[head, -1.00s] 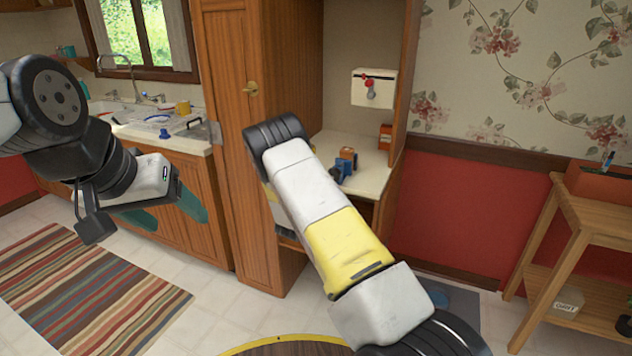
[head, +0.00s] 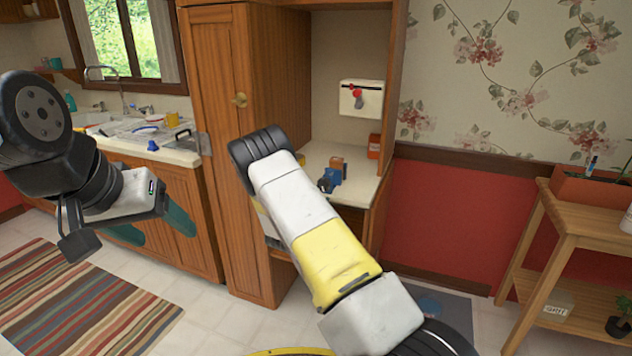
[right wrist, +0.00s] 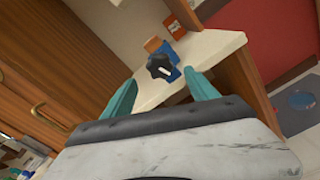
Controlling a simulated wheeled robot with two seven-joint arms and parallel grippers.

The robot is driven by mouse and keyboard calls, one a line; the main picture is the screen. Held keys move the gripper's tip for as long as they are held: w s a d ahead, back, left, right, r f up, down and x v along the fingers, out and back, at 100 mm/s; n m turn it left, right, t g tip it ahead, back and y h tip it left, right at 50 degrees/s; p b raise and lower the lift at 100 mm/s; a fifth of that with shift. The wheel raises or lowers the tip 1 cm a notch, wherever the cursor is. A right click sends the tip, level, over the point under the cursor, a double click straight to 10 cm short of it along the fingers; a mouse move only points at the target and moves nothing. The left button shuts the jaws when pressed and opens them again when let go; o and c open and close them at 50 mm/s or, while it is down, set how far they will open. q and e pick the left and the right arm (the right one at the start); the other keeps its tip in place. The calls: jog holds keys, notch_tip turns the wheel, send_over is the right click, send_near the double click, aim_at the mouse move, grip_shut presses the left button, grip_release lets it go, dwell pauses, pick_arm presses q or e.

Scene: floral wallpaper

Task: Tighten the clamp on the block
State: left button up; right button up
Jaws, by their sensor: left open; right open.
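A blue clamp (head: 327,181) with a brown wooden block (head: 337,163) stands on the pale counter (head: 362,187) of the cabinet nook. In the right wrist view the clamp (right wrist: 172,52) has a black star-shaped knob (right wrist: 160,67) facing me, and the block (right wrist: 153,44) shows behind it. My right gripper (right wrist: 160,78) is open and empty, with its teal fingers pointing toward the knob and apart from it. In the head view my right arm hides that gripper. My left gripper (head: 166,236) is open and empty, in front of the sink cabinet at the left.
An orange box (head: 374,147) stands at the back of the counter, below a white wall box (head: 361,103) with a red part. A tall wooden cabinet (head: 222,100) borders the nook at left. A wooden shelf table (head: 560,215) stands at right. A striped rug (head: 80,300) lies on the floor.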

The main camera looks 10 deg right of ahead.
aim_at(322, 186)
jog(key=w+d+n, duration=0.1)
jog(key=w+n, duration=0.1)
jog(key=w+d+n, duration=0.1)
jog(key=w+n, duration=0.1)
jog(key=w+d+n, duration=0.2)
jog(key=shift+d+r+n, duration=0.1)
jog(key=shift+n, duration=0.3)
jog(key=c, duration=1.4)
